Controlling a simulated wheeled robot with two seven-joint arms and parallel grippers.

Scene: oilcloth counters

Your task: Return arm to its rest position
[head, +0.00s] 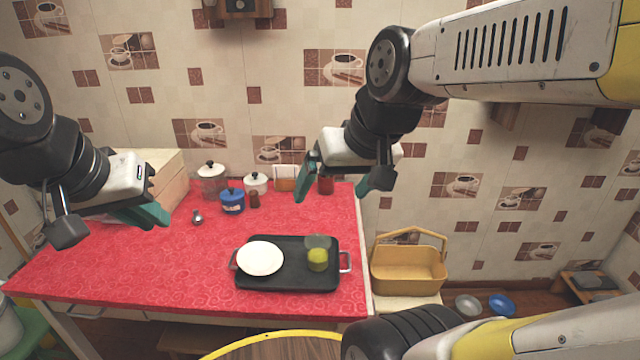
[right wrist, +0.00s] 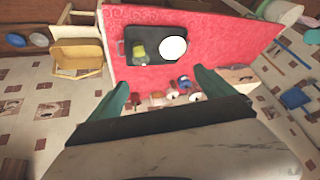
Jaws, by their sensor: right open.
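My right gripper (head: 343,183) is raised in front of the tiled wall, above the right back part of the red counter. Its green-tipped fingers stand apart with nothing between them; they also show in the right wrist view (right wrist: 160,95). My left gripper (head: 108,222) hangs over the left part of the counter. One green finger and a dark part of it show, and I see nothing held, but the gap between its fingers is not clear from this side. Both grippers look clear of the objects on the counter.
The red counter (head: 130,270) holds a black tray (head: 290,282) with a white plate (head: 260,258) and a green-yellow cup (head: 318,260). Several jars, among them a blue pot (head: 232,201), stand at the back. A yellow basket (head: 408,270) stands right of the counter.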

